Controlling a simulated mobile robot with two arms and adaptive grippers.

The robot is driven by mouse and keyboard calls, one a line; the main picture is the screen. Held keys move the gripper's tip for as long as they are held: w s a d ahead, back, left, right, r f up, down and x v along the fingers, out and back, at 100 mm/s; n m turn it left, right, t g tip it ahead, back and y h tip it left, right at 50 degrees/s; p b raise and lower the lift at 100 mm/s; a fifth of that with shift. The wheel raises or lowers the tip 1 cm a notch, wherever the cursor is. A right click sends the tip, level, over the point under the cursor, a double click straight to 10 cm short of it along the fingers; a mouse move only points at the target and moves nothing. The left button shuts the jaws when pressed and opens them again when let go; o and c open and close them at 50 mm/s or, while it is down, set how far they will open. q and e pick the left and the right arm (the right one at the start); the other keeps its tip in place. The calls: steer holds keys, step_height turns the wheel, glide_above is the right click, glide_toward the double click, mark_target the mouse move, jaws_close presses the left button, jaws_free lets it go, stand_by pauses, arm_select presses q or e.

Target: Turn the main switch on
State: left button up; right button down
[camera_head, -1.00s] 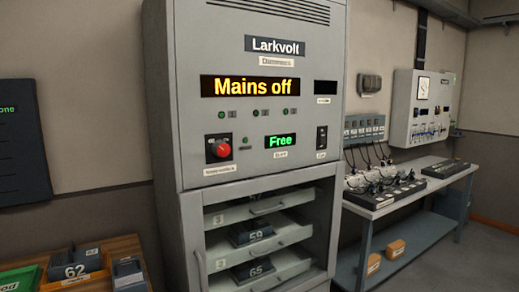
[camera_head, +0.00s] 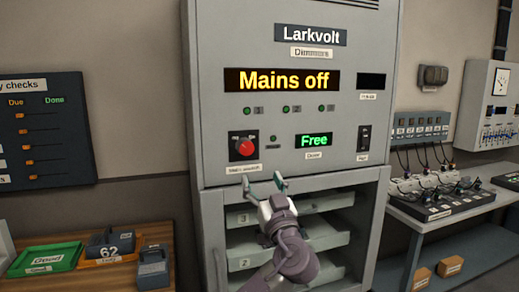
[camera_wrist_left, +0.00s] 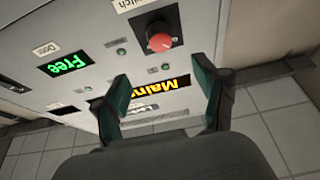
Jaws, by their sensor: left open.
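The main switch (camera_head: 243,146) is a red rotary knob on a black square plate, on the grey Larkvolt cabinet's front. It also shows in the left wrist view (camera_wrist_left: 160,42), beyond the fingertips. The display (camera_head: 282,80) above it reads "Mains off". My left gripper (camera_head: 264,180) is open and empty, below and slightly right of the knob in the head view, apart from it. Its two green-tipped fingers (camera_wrist_left: 164,84) are spread in the wrist view. My right gripper is not in view.
The cabinet has shelves (camera_head: 255,217) below the panel, partly hidden by my left arm. A green "Free" display (camera_head: 313,140) and a black rocker switch (camera_head: 364,138) sit right of the knob. A wooden table (camera_head: 82,278) with trays stands left, a bench (camera_head: 425,214) right.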

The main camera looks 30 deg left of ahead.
mark_target(247, 149)
arm_select(q)
steer(key=p+x, duration=0.4)
steer(key=x, duration=0.7)
steer(key=shift+w+a+r, duration=0.1)
steer(key=shift+a, duration=0.2)
steer(key=shift+w+a+r+p, duration=0.1)
steer(key=shift+w+a+p, duration=0.2)
steer(key=shift+w+a, duration=0.15)
steer(key=shift+c, duration=0.4)
steer(key=c, duration=1.1)
